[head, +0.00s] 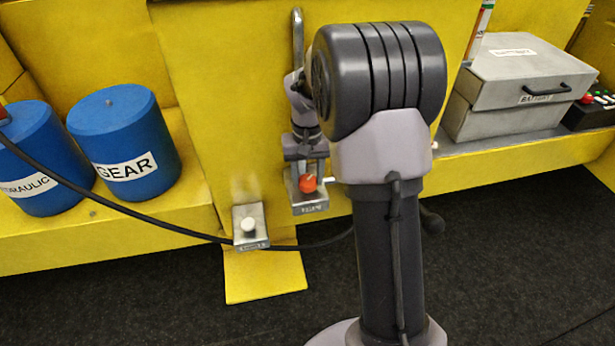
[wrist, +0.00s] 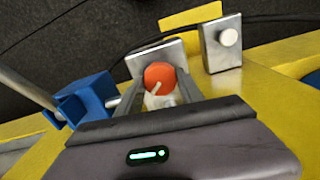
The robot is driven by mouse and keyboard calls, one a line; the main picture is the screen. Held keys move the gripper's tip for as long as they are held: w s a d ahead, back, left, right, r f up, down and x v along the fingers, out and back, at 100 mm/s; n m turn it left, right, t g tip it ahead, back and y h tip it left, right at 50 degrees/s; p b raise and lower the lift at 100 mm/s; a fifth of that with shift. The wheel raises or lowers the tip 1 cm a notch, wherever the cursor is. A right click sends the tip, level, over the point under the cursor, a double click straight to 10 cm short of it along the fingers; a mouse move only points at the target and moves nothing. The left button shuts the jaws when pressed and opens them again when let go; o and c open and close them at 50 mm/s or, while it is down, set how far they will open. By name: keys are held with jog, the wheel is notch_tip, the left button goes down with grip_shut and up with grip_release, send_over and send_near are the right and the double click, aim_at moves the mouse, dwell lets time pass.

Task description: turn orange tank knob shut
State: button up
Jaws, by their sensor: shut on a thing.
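The orange tank knob (head: 308,184) sits on a small grey metal block (head: 310,208) on the yellow panel. In the wrist view the orange knob (wrist: 160,76) lies between the two fingers of my gripper (wrist: 158,90), with a pale mark on its face. My gripper (head: 307,170) is shut on the knob from above in the head view. My arm hides part of the panel around it.
A second metal block with a white knob (head: 249,225) is to the left; it also shows in the wrist view (wrist: 228,37). Blue GEAR (head: 122,140) and HYDRAULIC (head: 38,160) tanks stand left. A grey battery box (head: 515,85) is right. A black cable (head: 130,212) crosses below.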

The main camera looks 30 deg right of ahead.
aim_at(307, 180)
jog(key=m+b, duration=0.1)
jog(key=m, duration=0.3)
jog(key=shift+m+b, duration=0.35)
jog(key=shift+m, duration=1.75)
jog(key=o, duration=1.4)
notch_tip(307, 180, up, 18)
jog(key=p, duration=0.4)
jog(key=shift+f, duration=0.25)
